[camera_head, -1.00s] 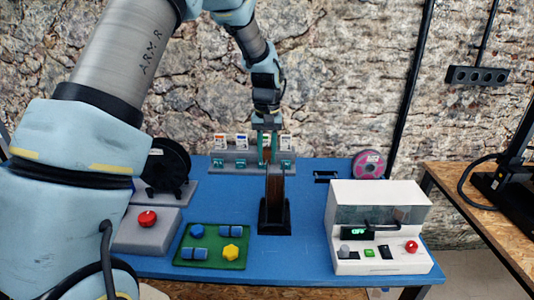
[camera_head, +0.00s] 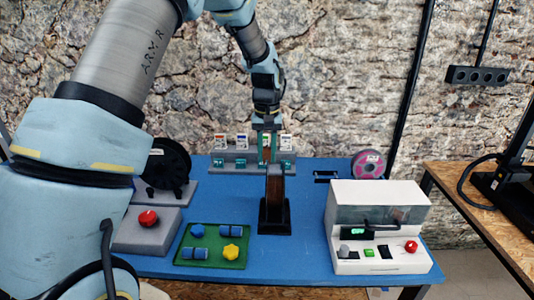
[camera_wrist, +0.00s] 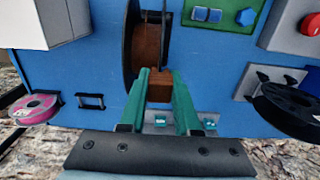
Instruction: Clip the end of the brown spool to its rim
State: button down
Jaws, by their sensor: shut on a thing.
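The brown spool (camera_head: 275,187) stands upright in a black stand (camera_head: 275,225) in the middle of the blue table. In the wrist view its dark-rimmed disc and brown winding (camera_wrist: 147,45) show just beyond my fingertips. My gripper (camera_head: 267,160) is behind the spool's top in the head view. In the wrist view my gripper (camera_wrist: 160,75) has its teal fingers shut on a small brown piece (camera_wrist: 159,90), which appears to be the spool's end. Whether this piece touches the rim I cannot tell.
A grey rack (camera_head: 225,167) with teal parts stands behind the spool. A white machine (camera_head: 375,205) is at right, a pink spool (camera_head: 368,164) behind it. A green tray (camera_head: 210,258), a red-button box (camera_head: 140,232) and a black spool (camera_head: 168,165) are at left.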

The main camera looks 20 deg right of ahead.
jog(key=shift+f+b, duration=0.4)
jog(key=shift+f, duration=0.65)
dwell(1.9)
jog(key=shift+s+a+f, duration=0.1)
jog(key=shift+s+f, duration=0.05)
jog(key=shift+f, duration=0.25)
dwell(1.1)
jog(key=c, duration=0.8)
grip_release()
jog(key=shift+c, duration=0.2)
jog(key=o, duration=0.8)
jog(key=shift+r, duration=0.2)
jog(key=shift+r+p, duration=2.35)
jog(key=shift+r, duration=1.15)
